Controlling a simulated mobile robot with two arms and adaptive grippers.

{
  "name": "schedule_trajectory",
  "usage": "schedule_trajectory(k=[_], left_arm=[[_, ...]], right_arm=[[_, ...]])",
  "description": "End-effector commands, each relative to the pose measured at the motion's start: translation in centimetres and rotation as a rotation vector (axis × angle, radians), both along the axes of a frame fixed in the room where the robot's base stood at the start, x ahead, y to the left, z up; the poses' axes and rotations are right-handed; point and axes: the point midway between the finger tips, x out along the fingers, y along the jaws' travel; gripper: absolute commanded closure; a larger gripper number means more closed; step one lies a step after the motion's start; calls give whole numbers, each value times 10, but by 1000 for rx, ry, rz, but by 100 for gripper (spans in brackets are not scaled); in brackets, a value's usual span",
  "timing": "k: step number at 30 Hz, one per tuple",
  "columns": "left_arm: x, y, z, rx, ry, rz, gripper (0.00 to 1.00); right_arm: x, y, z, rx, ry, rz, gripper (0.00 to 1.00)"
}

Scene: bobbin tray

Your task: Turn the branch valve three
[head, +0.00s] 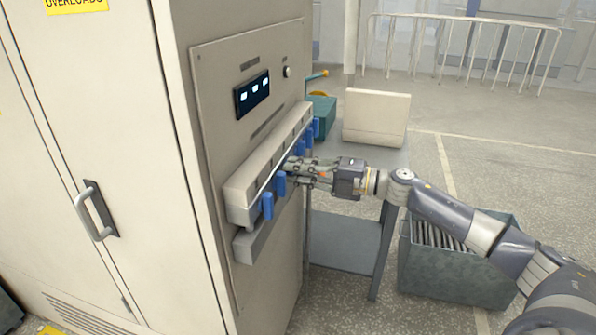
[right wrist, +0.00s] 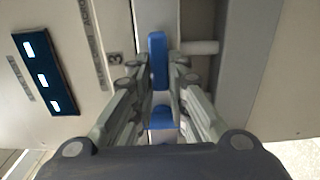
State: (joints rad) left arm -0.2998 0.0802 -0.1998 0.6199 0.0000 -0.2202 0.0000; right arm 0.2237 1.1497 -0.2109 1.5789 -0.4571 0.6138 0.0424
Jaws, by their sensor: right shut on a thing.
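A row of blue valve handles sits along the pale manifold (head: 242,190) on the cabinet's side panel. My right gripper (head: 289,166) is at the middle of the row, with its arm reaching in from the right. In the right wrist view its two fingers (right wrist: 157,68) close around one blue handle (right wrist: 157,50), beside a label reading 3. In the head view this handle is mostly hidden by the fingers. Neighbouring blue handles (head: 280,184) and (head: 300,147) hang downward on either side. My left gripper is not in view.
The tall cabinet (head: 95,150) fills the left, with a small display (head: 252,95) above the manifold. A grey table (head: 345,245) with a teal box (head: 320,113) stands behind the arm. A dark bin (head: 455,278) is on the floor below the forearm.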

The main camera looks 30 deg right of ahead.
Motion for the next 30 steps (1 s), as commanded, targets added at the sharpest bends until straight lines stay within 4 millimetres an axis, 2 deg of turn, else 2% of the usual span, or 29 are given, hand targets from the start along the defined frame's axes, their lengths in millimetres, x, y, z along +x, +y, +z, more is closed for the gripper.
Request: schedule_trajectory(k=[1,3,17,30], left_arm=[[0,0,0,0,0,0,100],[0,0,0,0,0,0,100],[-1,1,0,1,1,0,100],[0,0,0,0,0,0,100]], right_arm=[[0,1,-1,-2,1,2,78],[0,0,-1,-1,2,2,65],[-4,-4,-1,-1,3,-1,65],[-39,-33,-2,-2,4,0,65]])
